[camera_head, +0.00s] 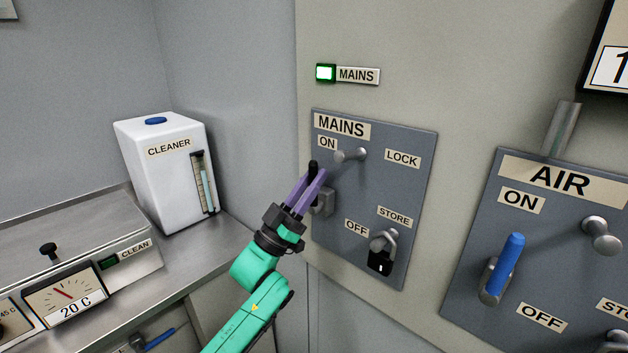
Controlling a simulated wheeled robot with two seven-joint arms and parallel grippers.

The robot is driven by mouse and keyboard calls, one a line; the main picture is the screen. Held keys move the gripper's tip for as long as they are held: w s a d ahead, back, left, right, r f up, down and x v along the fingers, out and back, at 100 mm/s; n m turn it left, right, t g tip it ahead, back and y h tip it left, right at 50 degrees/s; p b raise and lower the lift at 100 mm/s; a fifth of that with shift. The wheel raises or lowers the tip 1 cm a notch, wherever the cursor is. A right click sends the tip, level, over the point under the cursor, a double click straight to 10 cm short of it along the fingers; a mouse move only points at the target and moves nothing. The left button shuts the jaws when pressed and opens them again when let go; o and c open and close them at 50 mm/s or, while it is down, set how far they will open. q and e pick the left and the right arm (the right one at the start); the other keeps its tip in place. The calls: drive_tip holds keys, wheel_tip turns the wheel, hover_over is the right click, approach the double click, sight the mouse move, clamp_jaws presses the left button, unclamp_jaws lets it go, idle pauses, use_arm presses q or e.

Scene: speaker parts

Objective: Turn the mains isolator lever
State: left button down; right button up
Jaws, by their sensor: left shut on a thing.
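The grey MAINS panel (345,255) is on the wall with ON, OFF, LOCK and STORE labels. The mains isolator lever (313,167) shows as a dark tip between the purple fingers, pointing up toward the ON label; most of it is hidden by them. Its grey pivot block (326,202) sits just right of the fingers. My left gripper (312,174) is shut on the lever. A black padlock (380,262) hangs on the peg at STORE; the peg (350,155) near LOCK is bare. My right gripper is not in view.
To the right is the AIR panel (475,290) with a blue lever (508,262) and a bare peg (601,235). A white CLEANER container (165,190) and a cleaning unit with a 20 C dial (65,295) stand on the left counter (205,255).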

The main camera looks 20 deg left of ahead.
use_arm(q)
drive_tip(key=c, duration=0.8)
unclamp_jaws()
drive_tip(key=shift+o, duration=0.2)
drive_tip(key=shift+s+a+f, duration=0.15)
drive_tip(key=shift+f, duration=0.25)
drive_tip(key=b+v, duration=0.5)
drive_tip(key=v, duration=0.8)
drive_tip(key=shift+s+f, duration=0.2)
drive_tip(key=shift+s, duration=0.05)
drive_tip(key=shift+a, duration=0.2)
